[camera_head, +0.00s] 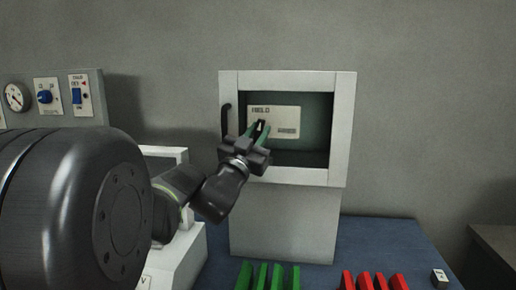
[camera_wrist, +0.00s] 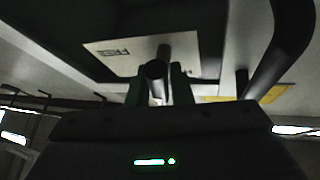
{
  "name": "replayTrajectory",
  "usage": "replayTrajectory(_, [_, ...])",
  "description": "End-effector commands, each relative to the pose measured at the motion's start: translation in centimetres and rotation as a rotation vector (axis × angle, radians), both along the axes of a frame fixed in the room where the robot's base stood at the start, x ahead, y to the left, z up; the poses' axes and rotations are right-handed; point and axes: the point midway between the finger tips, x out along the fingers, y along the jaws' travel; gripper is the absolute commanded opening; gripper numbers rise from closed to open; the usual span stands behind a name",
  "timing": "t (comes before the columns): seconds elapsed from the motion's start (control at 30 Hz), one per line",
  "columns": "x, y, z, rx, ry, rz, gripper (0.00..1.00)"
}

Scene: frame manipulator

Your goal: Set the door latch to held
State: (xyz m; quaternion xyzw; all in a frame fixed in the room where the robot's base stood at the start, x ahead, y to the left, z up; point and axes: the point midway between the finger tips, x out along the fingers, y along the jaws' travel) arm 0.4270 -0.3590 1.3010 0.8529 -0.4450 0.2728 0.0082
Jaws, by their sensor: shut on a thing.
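The cream latch plate (camera_head: 285,117) sits in the dark green recess of a white-framed cabinet. HELD is printed at its upper left, with a smaller, unreadable label at its lower right. In the wrist view the plate (camera_wrist: 118,52) shows upside-down lettering. My gripper (camera_head: 260,129) reaches the plate's lower left. Its green fingers are shut on a dark, round-ended latch lever (camera_wrist: 155,70), which stands between them in the wrist view. The fingers hide most of the lever in the head view, so its exact setting cannot be told.
The white cabinet frame (camera_head: 342,130) surrounds the recess, close to my wrist. A black curved handle (camera_head: 226,121) stands at its left. Green blocks (camera_head: 262,276) and red blocks (camera_head: 365,281) stand on the blue table (camera_head: 385,245). A control panel (camera_head: 62,95) is at far left.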

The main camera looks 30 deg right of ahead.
Motion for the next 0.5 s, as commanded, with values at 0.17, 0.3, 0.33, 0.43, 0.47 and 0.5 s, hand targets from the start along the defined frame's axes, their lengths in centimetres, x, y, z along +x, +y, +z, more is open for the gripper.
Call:
replayTrajectory(0.17, [-0.08, -0.07, -0.72, -0.086, 0.075, -0.002, 0.00])
replayTrajectory(0.3, [-0.05, -0.03, -0.57, -0.137, 0.119, -0.002, 0.00])
replayTrajectory(0.33, [-0.05, -0.02, -0.52, -0.146, 0.126, -0.001, 0.00])
replayTrajectory(0.43, [-0.03, -0.04, -0.41, -0.168, 0.145, -0.001, 0.00])
replayTrajectory(0.47, [-0.02, -0.05, -0.37, -0.173, 0.149, -0.002, 0.00])
replayTrajectory(0.5, [-0.01, -0.05, -0.34, -0.178, 0.154, -0.001, 0.00])
